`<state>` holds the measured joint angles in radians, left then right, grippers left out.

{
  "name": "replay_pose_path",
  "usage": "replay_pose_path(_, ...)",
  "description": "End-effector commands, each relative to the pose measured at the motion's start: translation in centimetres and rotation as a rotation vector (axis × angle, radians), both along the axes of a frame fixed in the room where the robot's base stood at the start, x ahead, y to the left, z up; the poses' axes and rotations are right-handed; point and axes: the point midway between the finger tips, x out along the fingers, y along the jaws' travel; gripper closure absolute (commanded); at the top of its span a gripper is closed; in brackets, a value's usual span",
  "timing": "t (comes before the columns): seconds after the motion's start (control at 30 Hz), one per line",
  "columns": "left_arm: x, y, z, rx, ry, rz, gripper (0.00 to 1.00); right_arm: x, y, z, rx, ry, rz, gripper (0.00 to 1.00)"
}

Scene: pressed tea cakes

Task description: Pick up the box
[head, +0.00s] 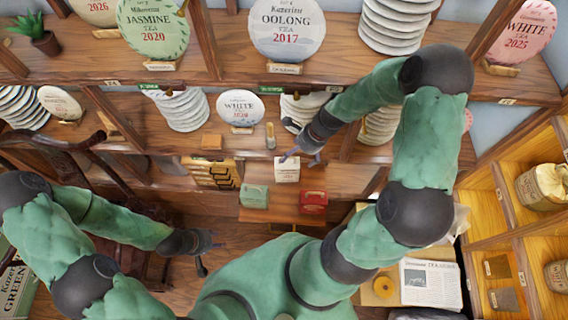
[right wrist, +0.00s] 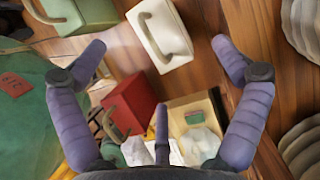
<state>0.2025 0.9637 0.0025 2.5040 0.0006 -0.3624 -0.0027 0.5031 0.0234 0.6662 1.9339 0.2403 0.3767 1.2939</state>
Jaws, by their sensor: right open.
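A small white box (head: 287,168) stands on the wooden shelf in the middle of the head view. In the right wrist view the white box (right wrist: 150,28), with a beige handle, lies ahead, between the fingers' directions. My right gripper (head: 300,153) is open and empty, close to the white box; I cannot tell if it touches. A green box (head: 254,196) and a red box (head: 313,201) sit lower, on a wooden ledge. The red box (right wrist: 130,103) and green box (right wrist: 88,14) also show in the wrist view. My left gripper (head: 207,250) is low at the left, away from the boxes.
Shelves above hold round tea cakes, such as the oolong cake (head: 286,27), and stacks of plates (head: 180,110). A newspaper (head: 430,283) lies at the lower right. A dark wooden chair (head: 100,185) stands at the left.

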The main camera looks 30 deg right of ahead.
Motion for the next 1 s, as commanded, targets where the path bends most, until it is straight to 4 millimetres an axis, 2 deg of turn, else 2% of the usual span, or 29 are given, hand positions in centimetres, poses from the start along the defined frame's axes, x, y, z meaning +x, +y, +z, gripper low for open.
replay_pose_path(0.1, 0.0, 0.0, -0.2, 0.000, 0.001, 0.000, 0.60, 0.3, 0.7, -1.8, 0.000, 0.001, 0.003, 0.03)
replay_pose_path(0.43, 0.1, 0.0, -0.3, 0.000, -0.001, 0.000, 0.60, 0.5, 1.6, -4.1, 0.001, 0.001, 0.002, 0.03)
replay_pose_path(0.7, 0.0, 0.0, -0.6, 0.000, -0.001, 0.000, 0.60, 0.6, 2.9, -7.5, -0.001, 0.001, 0.002, 0.03)
replay_pose_path(1.0, 0.0, 0.0, -0.6, 0.000, -0.001, 0.000, 0.60, 0.8, 3.1, -8.2, -0.003, -0.001, 0.001, 0.03)
